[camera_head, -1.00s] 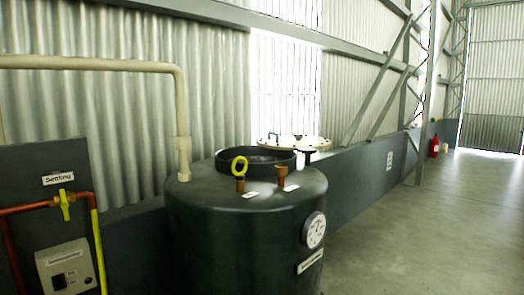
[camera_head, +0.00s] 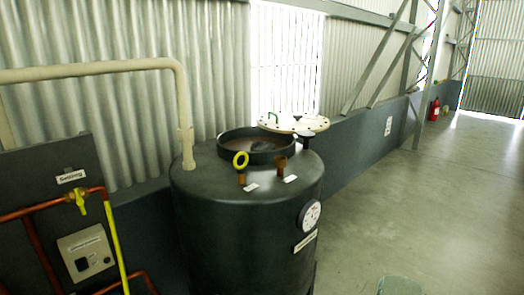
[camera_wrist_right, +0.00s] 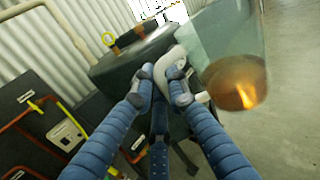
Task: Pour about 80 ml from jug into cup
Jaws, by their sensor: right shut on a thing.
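The jug (camera_wrist_right: 222,38) is clear and holds some amber liquid (camera_wrist_right: 237,82) at its bottom, in the upper right of the right wrist view. My right gripper (camera_wrist_right: 164,82), with blue padded fingers, is shut on its pale curved handle (camera_wrist_right: 174,58). The jug hangs in the air, with floor behind it. A small grey-green shape (camera_head: 400,286) is cut off by the lower edge of the head view; I cannot tell whether it is the jug. No cup is visible. My left gripper is in neither view.
A dark round tank (camera_head: 245,225) with an open hatch (camera_head: 260,143), a yellow ring valve (camera_head: 241,161) and a gauge (camera_head: 310,213) stands ahead. A control panel (camera_head: 80,255) with pipes is at left. Free concrete floor (camera_head: 410,210) lies at right.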

